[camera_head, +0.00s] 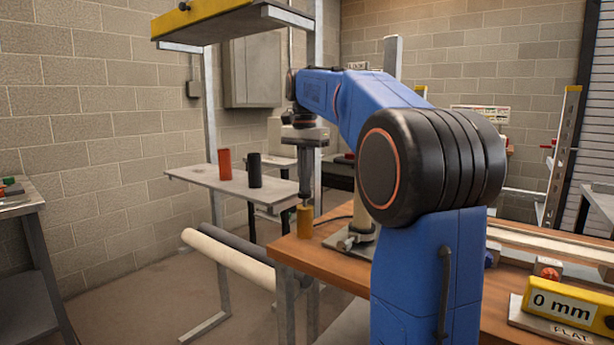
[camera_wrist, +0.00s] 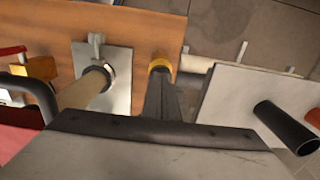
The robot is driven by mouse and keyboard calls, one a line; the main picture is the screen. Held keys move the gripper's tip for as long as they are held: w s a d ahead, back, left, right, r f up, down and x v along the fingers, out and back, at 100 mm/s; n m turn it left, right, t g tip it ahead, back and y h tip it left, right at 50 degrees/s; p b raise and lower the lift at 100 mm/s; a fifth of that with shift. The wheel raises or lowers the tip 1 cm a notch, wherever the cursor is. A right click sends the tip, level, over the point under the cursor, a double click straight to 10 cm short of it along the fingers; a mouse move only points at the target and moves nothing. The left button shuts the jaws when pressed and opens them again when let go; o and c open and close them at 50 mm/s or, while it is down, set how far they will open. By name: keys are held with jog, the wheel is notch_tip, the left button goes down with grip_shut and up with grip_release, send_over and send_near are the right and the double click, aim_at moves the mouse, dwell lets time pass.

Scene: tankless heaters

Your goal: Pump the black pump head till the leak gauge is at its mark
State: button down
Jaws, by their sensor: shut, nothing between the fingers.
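My gripper (camera_head: 305,203) points straight down with its fingers together and empty. Its tips are at or just above the top of a yellow-orange cylinder (camera_head: 305,223) at the table's left edge; I cannot tell whether they touch. The wrist view shows the fingers (camera_wrist: 160,80) reaching to this yellow cylinder (camera_wrist: 161,62). Next to it, a cream upright tube (camera_head: 362,217) stands on a metal plate (camera_wrist: 118,85), with a dark ring at its foot. Its upper part is hidden by my arm. I cannot make out a black pump head or a leak gauge for certain.
A wooden table (camera_head: 335,262) lies below my arm. A grey shelf (camera_head: 205,180) at left holds an orange-red cylinder (camera_head: 225,164) and a black cylinder (camera_head: 255,170). A yellow block reading "0 mm" (camera_head: 568,304) is at front right. A dark curved hose (camera_wrist: 40,92) runs beside the tube.

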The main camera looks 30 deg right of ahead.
jog(key=shift+f, duration=1.35)
notch_tip(320, 180, up, 14)
jog(key=shift+r, duration=0.2)
dwell(0.6)
